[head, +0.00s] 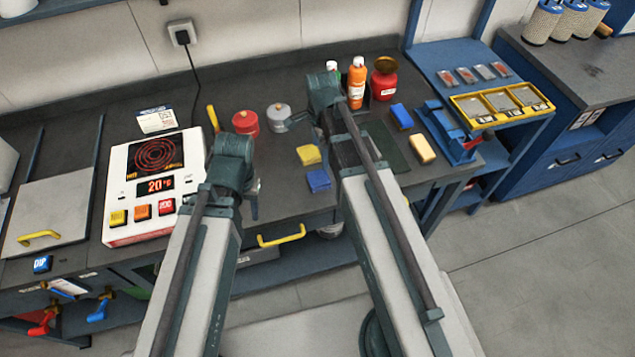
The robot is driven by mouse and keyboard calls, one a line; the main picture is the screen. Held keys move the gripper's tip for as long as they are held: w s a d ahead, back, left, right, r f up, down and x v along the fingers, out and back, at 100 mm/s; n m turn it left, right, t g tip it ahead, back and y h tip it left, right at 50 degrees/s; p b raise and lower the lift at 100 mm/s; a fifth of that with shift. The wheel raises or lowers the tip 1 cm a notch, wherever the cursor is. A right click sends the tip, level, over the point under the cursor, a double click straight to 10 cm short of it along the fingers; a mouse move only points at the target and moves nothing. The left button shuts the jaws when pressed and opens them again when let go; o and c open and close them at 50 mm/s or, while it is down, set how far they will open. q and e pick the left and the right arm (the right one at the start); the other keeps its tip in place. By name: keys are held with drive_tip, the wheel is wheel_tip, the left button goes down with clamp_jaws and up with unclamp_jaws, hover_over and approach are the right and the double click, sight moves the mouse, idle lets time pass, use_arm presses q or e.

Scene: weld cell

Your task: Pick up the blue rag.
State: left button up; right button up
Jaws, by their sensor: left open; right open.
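A blue folded cloth (318,180), which looks like the blue rag, lies near the front edge of the dark workbench (285,195). A yellow folded piece (308,154) lies just behind it. Another blue item (402,116) lies further right on the bench; I cannot tell if it is cloth. My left gripper (256,192) is open, left of the blue cloth and apart from it, partly hidden by its wrist. My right gripper (298,119) is open, above the bench behind the yellow piece, mostly hidden by my arm. Both look empty.
A hot plate (122,190) with a glowing ring stands left. A red pot (246,122) and a silver pot (279,116) stand behind my grippers. An orange bottle (356,84) and red container (384,80) stand at the back. A yellow block (422,148) lies right.

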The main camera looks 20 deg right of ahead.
drive_tip(key=b, duration=0.7)
hover_over(318, 178)
drive_tip(key=f, duration=0.7)
drive_tip(key=shift+s+d+f, duration=0.1)
drive_tip(key=shift+d+f, duration=0.2)
drive_tip(key=shift+f, duration=0.1)
drive_tip(key=f+b, duration=0.5)
drive_tip(key=shift+a+f, duration=0.1)
drive_tip(key=shift+a, duration=0.1)
drive_tip(key=c, duration=1.1)
drive_tip(key=shift+r, duration=0.2)
